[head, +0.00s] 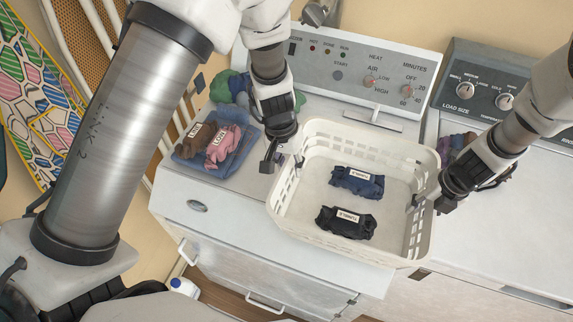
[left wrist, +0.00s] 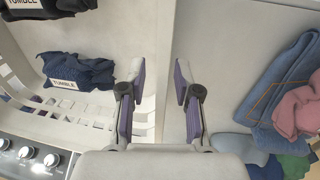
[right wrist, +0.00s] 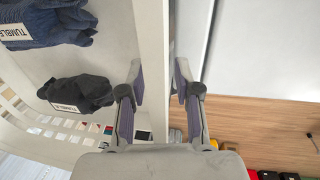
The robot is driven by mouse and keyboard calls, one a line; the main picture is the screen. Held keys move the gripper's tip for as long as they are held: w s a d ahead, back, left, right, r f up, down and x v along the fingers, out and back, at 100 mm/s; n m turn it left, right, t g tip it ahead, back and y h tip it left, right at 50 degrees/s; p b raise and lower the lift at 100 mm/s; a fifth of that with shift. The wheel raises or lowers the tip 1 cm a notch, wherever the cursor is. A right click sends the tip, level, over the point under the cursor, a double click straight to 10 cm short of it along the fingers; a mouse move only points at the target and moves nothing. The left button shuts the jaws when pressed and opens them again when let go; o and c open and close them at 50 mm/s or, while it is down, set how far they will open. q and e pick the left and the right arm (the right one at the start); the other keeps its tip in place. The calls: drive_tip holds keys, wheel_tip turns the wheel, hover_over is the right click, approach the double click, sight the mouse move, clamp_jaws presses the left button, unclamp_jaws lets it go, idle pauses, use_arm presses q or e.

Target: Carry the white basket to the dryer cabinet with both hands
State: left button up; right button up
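The white basket (head: 398,147) stands level on top of the white cabinet with the control panel. It holds a dark blue cloth bundle (head: 357,182) and a black bundle (head: 345,222), both with white labels, the blue one reading TUMBLE. My left gripper (head: 283,163) is at the basket's left rim, its fingers apart on either side of it. My right gripper (head: 428,204) is at the right rim, one finger inside and one outside, with the rim (right wrist: 152,60) between them. Neither gripper visibly pinches the rim. No separately labelled dryer cabinet can be made out.
A blue cloth (head: 190,158) with brown and pink labelled bundles lies left of the basket, green and blue cloths behind it. The control panel (head: 350,70) stands behind. A second machine (head: 505,215) is at the right. A white bottle (head: 184,287) stands below.

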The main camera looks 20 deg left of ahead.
drive_tip(key=shift+s+r, duration=0.1)
drive_tip(key=shift+r, duration=0.05)
use_arm(q)
wheel_tip(320, 180, up, 10)
drive_tip(key=a, duration=0.1)
drive_tip(key=shift+a, duration=0.35)
use_arm(e)
wheel_tip(320, 180, up, 12)
drive_tip(key=d, duration=0.2)
drive_tip(key=shift+f, duration=0.2)
use_arm(q)
drive_tip(key=shift+s, duration=0.1)
use_arm(e)
drive_tip(key=shift+s, duration=0.1)
